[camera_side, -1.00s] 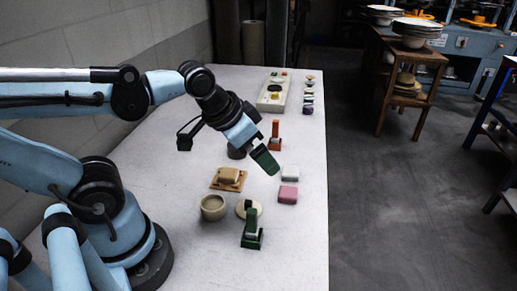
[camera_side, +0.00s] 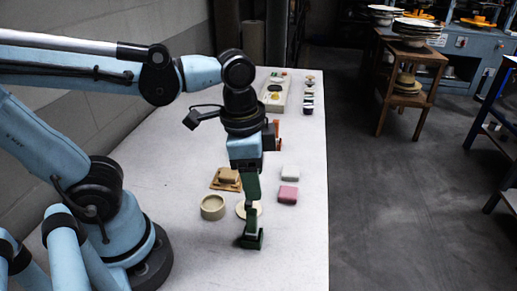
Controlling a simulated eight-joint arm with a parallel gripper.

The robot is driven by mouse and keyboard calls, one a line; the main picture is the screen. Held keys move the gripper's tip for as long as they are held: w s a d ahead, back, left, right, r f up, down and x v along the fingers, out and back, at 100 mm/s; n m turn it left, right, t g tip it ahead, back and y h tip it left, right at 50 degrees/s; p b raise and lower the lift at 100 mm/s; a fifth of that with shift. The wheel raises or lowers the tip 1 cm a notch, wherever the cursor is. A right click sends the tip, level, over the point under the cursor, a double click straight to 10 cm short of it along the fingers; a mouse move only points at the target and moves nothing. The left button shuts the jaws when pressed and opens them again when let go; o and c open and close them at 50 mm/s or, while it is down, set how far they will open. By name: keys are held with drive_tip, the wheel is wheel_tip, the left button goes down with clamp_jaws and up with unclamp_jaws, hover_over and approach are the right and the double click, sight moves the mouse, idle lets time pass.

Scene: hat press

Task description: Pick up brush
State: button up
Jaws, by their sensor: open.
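A green upright piece with a pale band and a green foot (camera_side: 251,239) stands near the front of the white table. It may be the brush, but it is too small to be sure. My gripper (camera_side: 252,205) points straight down with its green fingers at the top of this piece. The gripper is open. The fingers and the piece overlap in similar green, so I cannot tell whether they touch or whether the fingers are around it. An orange upright piece (camera_side: 278,132) of similar form stands farther back, partly hidden by my wrist.
A beige round bowl (camera_side: 213,207) and a pale disc (camera_side: 241,210) are left of the green piece. A tan block (camera_side: 229,174) lies on a wooden board (camera_side: 222,186). The table's right front is clear.

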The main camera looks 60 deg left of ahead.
sight(252, 211)
drive_tip(key=shift+s+d+r+m+g, duration=0.15)
drive_tip(key=shift+s+d+m+g, duration=0.5)
drive_tip(key=shift+m, duration=0.25)
drive_tip(key=shift+f, duration=5.95)
clamp_jaws()
drive_tip(key=shift+r, duration=0.15)
drive_tip(key=shift+r, duration=1.35)
drive_tip(key=s+d+r, duration=0.7)
drive_tip(key=s+r, duration=0.1)
drive_tip(key=s, duration=0.1)
drive_tip(key=shift+d, duration=0.3)
